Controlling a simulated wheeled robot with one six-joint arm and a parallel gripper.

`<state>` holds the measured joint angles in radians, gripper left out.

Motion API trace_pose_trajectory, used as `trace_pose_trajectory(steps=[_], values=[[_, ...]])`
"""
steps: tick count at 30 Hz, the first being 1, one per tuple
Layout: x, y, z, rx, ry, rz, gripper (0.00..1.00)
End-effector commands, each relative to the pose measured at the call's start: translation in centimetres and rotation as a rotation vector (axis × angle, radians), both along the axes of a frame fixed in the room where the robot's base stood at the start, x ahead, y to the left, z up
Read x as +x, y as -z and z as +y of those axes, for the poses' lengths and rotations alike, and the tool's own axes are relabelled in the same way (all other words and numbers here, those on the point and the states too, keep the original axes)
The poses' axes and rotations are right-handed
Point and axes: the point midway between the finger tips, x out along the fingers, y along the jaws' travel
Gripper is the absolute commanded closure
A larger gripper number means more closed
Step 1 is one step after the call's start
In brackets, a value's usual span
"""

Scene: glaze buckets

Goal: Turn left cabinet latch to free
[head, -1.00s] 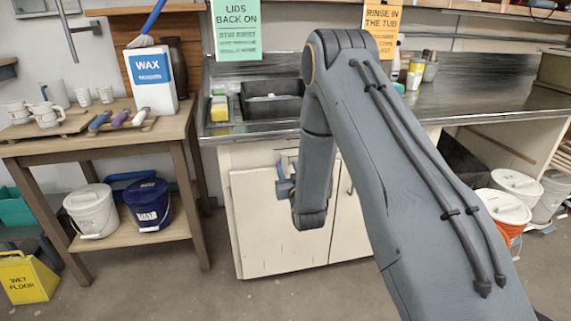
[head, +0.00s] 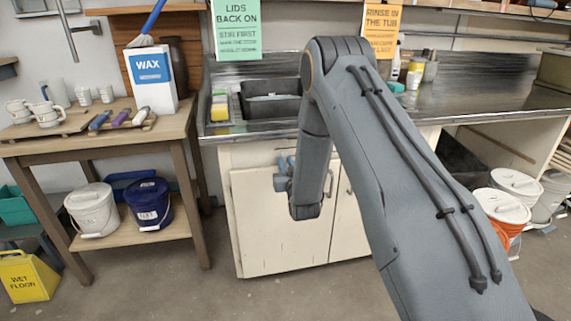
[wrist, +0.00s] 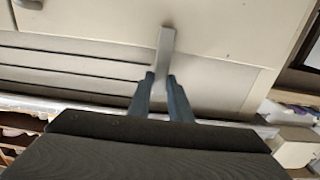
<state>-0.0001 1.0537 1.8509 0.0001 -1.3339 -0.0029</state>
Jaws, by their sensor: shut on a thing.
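The left cabinet door (head: 285,235) is cream and sits closed under the sink. Its latch (wrist: 165,45) shows in the wrist view as a narrow grey bar crossing the edge of a cream panel. My gripper (wrist: 161,77) is shut on the lower end of this bar, with one blue-grey finger on each side. In the head view my gripper (head: 283,172) is at the upper part of the left door. My own arm hides part of the door there, and the latch cannot be made out clearly in that view.
The right cabinet door (head: 346,225) is partly behind my arm. A wooden table (head: 150,145) stands to the left, with a white bucket (head: 92,210) and a blue bucket (head: 148,204) on its lower shelf. White and orange buckets stand at the right. The floor before the cabinet is clear.

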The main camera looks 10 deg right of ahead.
Motion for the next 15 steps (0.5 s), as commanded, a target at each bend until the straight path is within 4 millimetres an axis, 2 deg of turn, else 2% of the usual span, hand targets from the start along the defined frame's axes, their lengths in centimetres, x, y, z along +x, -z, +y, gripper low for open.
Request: trace_pose_trajectory(steps=[8, 15], values=[[0.01, 0.03, 0.24, -0.075, 0.0, 0.0, 1.0], [0.0, 0.17, 0.71, -0.249, 0.0, 0.0, 1.0]])
